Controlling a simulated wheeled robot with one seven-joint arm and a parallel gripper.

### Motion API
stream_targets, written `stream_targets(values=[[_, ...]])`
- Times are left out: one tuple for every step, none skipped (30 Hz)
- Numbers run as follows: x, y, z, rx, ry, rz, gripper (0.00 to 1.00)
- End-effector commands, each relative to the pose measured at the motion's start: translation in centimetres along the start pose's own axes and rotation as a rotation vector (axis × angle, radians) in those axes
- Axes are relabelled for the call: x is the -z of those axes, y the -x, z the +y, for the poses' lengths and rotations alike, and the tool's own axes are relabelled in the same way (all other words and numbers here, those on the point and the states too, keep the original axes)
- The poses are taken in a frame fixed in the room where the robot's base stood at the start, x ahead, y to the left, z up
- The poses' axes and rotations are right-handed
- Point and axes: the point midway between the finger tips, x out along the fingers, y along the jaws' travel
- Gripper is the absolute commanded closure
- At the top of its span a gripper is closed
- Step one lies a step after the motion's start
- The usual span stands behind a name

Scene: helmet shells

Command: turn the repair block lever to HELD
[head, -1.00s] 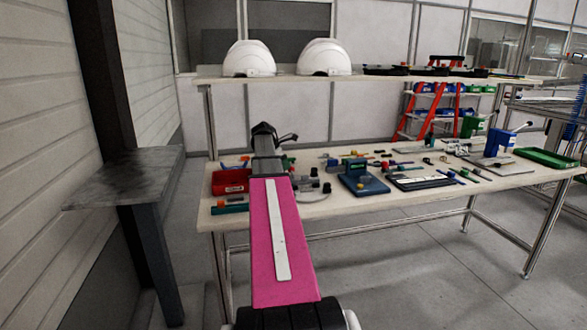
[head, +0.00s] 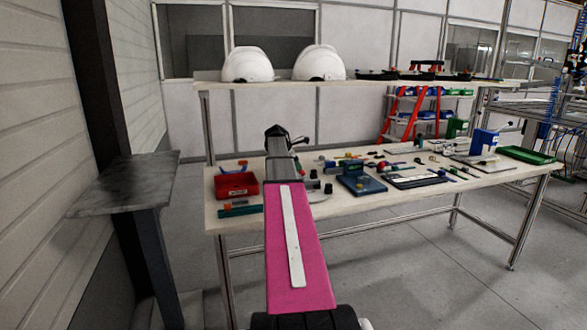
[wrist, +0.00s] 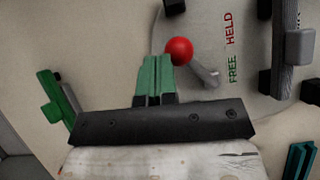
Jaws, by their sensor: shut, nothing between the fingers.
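In the wrist view, the lever is a short grey arm (wrist: 206,75) with a red ball knob (wrist: 179,51). It is mounted on a round grey plate (wrist: 215,105) with the printed words HELD and FREE on its right. The knob end points up and left, away from both words. My gripper (wrist: 155,60) has green fingers, shut together with nothing between them. Their tips are just left of the red knob, very close to it; I cannot tell whether they touch. In the head view my own arm hides the fingers, and I cannot make out the lever.
Black blocks (wrist: 272,80) and a grey bar (wrist: 290,45) stand on the plate's right side. A green piece (wrist: 58,100) lies at left. On the bench (head: 390,200) are a red bin (head: 236,185) and a blue fixture (head: 362,184). White helmet shells (head: 320,63) sit on the shelf above.

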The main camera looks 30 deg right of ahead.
Motion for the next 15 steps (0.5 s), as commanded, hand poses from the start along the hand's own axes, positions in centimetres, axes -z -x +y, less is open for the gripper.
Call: stream_targets(values=[[-0.18,-0.11,-0.15,0.001,0.000,0.000,1.00],[-0.26,-0.15,-0.21,0.001,0.000,0.000,1.00],[-0.35,-0.21,-0.27,0.001,0.000,0.000,1.00],[-0.41,-0.24,-0.31,0.001,0.000,0.000,1.00],[-0.47,-0.28,-0.35,0.001,0.000,0.000,1.00],[-0.53,-0.31,-0.39,0.001,0.000,0.000,1.00],[-0.57,-0.34,-0.42,0.001,0.000,0.000,1.00],[-0.60,-0.35,-0.44,0.001,0.000,0.000,1.00],[-0.63,-0.37,-0.46,0.001,0.000,0.000,1.00],[-0.65,-0.38,-0.47,0.001,0.000,0.000,1.00],[-0.67,-0.39,-0.48,0.001,0.000,0.000,1.00],[-0.68,-0.39,-0.49,0.001,0.000,-0.001,1.00],[-0.68,-0.39,-0.50,0.001,0.000,-0.001,1.00],[-0.68,-0.39,-0.50,0.001,0.000,-0.001,1.00],[-0.68,-0.39,-0.50,0.002,0.000,-0.001,1.00]])
